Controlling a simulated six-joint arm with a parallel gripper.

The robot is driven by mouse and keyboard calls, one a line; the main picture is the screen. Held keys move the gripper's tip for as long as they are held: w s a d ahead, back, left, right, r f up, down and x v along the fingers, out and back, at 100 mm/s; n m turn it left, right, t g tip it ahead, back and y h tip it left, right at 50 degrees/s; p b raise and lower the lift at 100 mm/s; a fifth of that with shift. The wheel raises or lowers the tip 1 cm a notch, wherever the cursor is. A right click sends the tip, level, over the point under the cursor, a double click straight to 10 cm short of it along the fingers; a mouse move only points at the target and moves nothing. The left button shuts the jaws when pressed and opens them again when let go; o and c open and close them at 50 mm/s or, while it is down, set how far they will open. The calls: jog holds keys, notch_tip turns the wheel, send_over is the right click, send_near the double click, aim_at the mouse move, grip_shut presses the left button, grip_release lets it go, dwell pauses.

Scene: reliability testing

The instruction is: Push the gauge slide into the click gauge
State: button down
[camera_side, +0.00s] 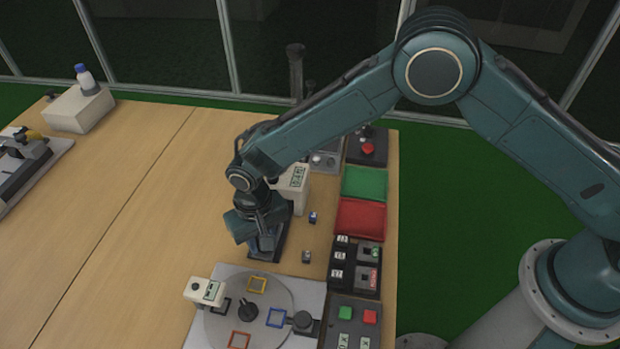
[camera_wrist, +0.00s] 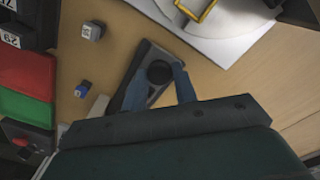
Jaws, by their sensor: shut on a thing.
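The click gauge (camera_side: 291,182) is a white box with a small display, standing at mid table behind my gripper. Its dark base (camera_side: 283,234) reaches toward the camera under my gripper; the base also shows in the wrist view (camera_wrist: 143,56). My gripper (camera_side: 262,243) points down over this base. In the wrist view, the blue fingers of my gripper (camera_wrist: 159,82) stand on both sides of a round black knob, the gauge slide (camera_wrist: 159,72), and are shut on it. The side view hides the slide behind the fingers. The wrist view hides most of the gauge box.
Two small cubes, one blue (camera_side: 312,217) and one grey (camera_side: 306,257), lie right of the gauge. Green (camera_side: 364,183) and red (camera_side: 360,219) trays and button boxes line the right edge. A white plate with a turntable (camera_side: 218,328) is in front. The left table is mostly clear.

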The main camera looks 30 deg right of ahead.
jog(key=shift+w+d, duration=1.3)
jog(key=shift+w, duration=0.05)
jog(key=c, duration=1.1)
grip_release()
jog(key=shift+r, duration=0.1)
notch_tip(320, 180, up, 14)
